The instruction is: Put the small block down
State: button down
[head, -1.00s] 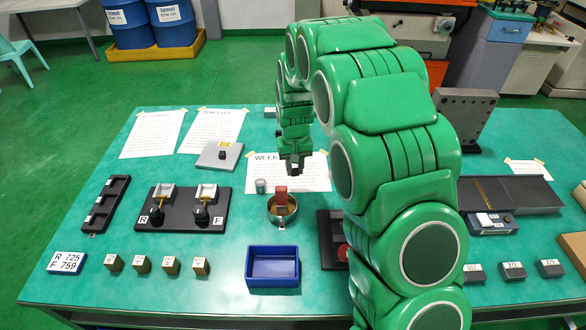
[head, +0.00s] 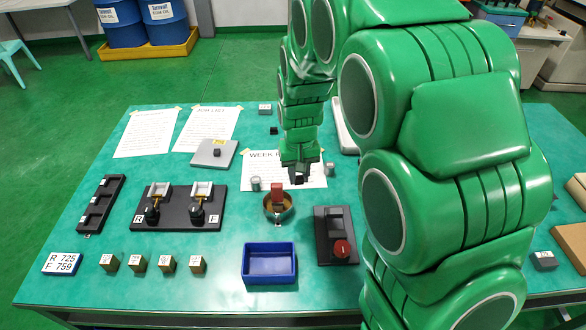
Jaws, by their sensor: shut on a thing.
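My gripper (head: 299,179) points down over the printed sheet in the middle of the table, just behind the round metal bowl (head: 278,212). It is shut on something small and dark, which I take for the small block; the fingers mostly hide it. I cannot tell whether it touches the table.
A red block stands in the bowl. A blue tray (head: 270,280) and a dark fixture with a red knob (head: 342,250) are in front.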

jog(key=shift+s+r, duration=0.15)
jog(key=w+a+r+m, duration=0.1)
jog(key=w+a+r, duration=0.1)
jog(key=w+a, duration=0.8)
jog(key=m, duration=0.1)
send_over(211, 154)
jog(key=shift+s+d+f, duration=0.1)
jog(key=shift+f, duration=1.8)
jog(key=shift+s+d+f, duration=0.1)
jog(key=shift+f, duration=1.75)
jog(key=shift+w+a+f, duration=0.15)
jog(key=shift+w+f, duration=0.05)
jog(key=shift+f, duration=0.1)
jog(key=shift+f, duration=1.5)
jog(key=shift+f, duration=0.25)
jog(key=c, duration=0.9)
grip_release()
